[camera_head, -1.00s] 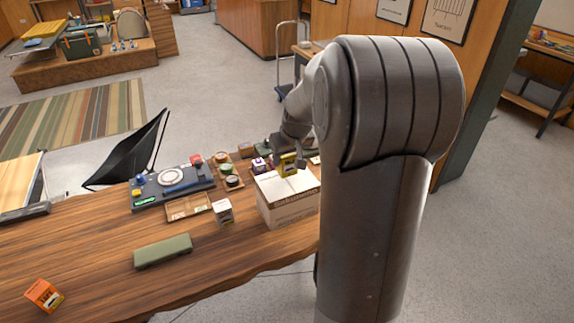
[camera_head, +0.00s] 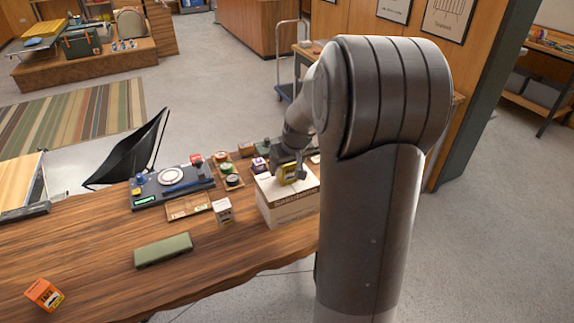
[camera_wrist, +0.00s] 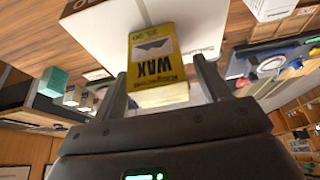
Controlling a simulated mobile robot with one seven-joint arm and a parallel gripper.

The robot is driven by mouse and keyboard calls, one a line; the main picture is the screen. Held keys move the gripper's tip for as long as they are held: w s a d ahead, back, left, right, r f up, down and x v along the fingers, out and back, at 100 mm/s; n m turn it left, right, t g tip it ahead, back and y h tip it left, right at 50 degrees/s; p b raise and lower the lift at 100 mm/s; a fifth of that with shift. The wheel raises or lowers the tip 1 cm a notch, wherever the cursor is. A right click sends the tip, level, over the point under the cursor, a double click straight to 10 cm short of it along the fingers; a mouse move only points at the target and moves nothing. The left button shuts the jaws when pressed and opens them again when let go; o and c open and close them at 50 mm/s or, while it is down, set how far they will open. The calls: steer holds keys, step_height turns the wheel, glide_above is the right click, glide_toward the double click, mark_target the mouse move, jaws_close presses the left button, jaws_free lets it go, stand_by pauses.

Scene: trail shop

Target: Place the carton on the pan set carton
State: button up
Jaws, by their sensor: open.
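The carton is a small yellow wax box (camera_head: 288,175) with a dark label, which reads WAX in the wrist view (camera_wrist: 155,62). It appears to stand on the top of the pan set carton (camera_head: 290,208), a large white and brown box near the table's right end; the exact contact is hard to see. The pan set carton's white top shows behind it in the wrist view (camera_wrist: 100,35). My gripper (camera_wrist: 162,78) is open, with one finger on each side of the wax box and gaps visible. In the head view my gripper (camera_head: 291,170) is at the wax box.
A small white carton (camera_head: 223,211) stands left of the pan set carton, beside a shallow wooden tray (camera_head: 188,207). A scale (camera_head: 172,184) and several tins are behind. A green case (camera_head: 163,250) and an orange box (camera_head: 44,294) lie on the front left.

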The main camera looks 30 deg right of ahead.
steer(key=v, duration=1.2)
steer(key=s+a+r, duration=0.1)
steer(key=s+a, duration=0.7)
steer(key=s, duration=0.3)
steer(key=s+a+r+t, duration=0.1)
steer(key=s+a, duration=0.7)
steer(key=s, duration=0.4)
